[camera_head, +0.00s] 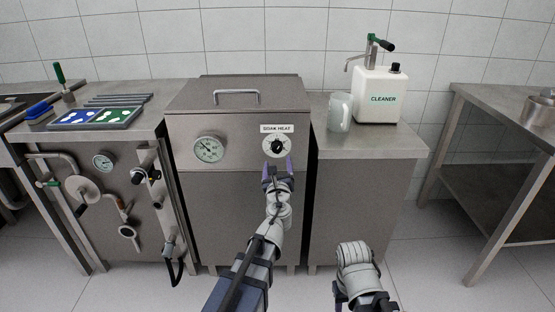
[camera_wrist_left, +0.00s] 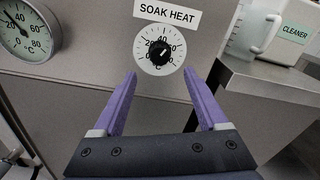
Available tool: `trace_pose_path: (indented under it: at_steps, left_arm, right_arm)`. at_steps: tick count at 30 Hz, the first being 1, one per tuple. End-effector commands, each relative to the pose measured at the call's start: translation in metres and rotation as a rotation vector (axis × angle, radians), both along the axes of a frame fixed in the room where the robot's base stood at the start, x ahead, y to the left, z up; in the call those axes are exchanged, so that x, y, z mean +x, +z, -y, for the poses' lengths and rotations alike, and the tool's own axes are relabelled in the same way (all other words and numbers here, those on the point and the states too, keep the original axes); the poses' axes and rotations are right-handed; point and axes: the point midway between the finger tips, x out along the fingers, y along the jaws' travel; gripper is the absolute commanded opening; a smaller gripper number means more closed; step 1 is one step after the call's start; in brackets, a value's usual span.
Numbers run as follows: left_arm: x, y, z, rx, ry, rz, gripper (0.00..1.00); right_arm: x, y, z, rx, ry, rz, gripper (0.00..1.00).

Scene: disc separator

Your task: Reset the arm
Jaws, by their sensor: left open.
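My left gripper (camera_head: 277,168) is open and empty in front of the steel soak cabinet (camera_head: 238,215). Its two purple fingers also show in the left wrist view (camera_wrist_left: 161,100), spread apart and pointing at the panel. The black soak heat knob (camera_head: 277,147) sits on a white dial just beyond and above the fingertips. In the left wrist view the knob (camera_wrist_left: 160,53) lies above the gap between the fingers, with nothing gripping it. My right arm (camera_head: 358,272) shows low in the head view, right of the left arm; its gripper fingers cannot be made out.
A round gauge (camera_head: 209,149) is left of the dial. A side counter (camera_head: 365,143) at right bears a clear jug (camera_head: 340,112) and a white cleaner bottle (camera_head: 378,97). Pipes and valves (camera_head: 115,195) stick out at left. The floor at right (camera_head: 440,270) is clear.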

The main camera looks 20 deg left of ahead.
Motion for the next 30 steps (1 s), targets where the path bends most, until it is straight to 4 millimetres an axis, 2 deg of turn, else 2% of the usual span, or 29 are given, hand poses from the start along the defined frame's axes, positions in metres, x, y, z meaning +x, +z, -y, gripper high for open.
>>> trace_pose_path:
  at_steps: [10, 14, 17, 21, 24, 27, 30]
  left_arm:
    - [-0.004, 0.0, 0.001, -0.009, 0.004, 0.0, 0.76]
    - [-0.013, -0.009, -0.003, -0.179, 0.068, 0.015, 0.76]
    - [-0.032, -0.032, -0.008, -0.484, 0.198, 0.029, 0.76]
    - [-0.077, -0.092, 0.0, -0.998, 0.481, 0.018, 0.76]
    - [-0.118, -0.138, 0.023, -1.307, 0.728, -0.019, 0.76]
    - [-0.162, -0.174, 0.052, -1.519, 0.976, -0.066, 0.76]
    - [-0.2, -0.196, 0.08, -1.64, 1.187, -0.112, 0.76]
  right_arm:
    - [0.0, 0.0, 0.0, 0.0, 0.0, 0.0, 0.5]
    - [0.0, 0.0, 0.0, 0.0, 0.0, 0.0, 0.5]
    - [0.0, 0.0, 0.0, 0.0, 0.0, 0.0, 0.5]
    - [0.0, 0.0, 0.0, 0.0, 0.0, 0.0, 0.5]
    - [0.0, 0.0, 0.0, 0.0, 0.0, 0.0, 0.5]
    - [0.0, 0.0, 0.0, 0.0, 0.0, 0.0, 0.5]
    - [0.0, 0.0, 0.0, 0.0, 0.0, 0.0, 0.5]
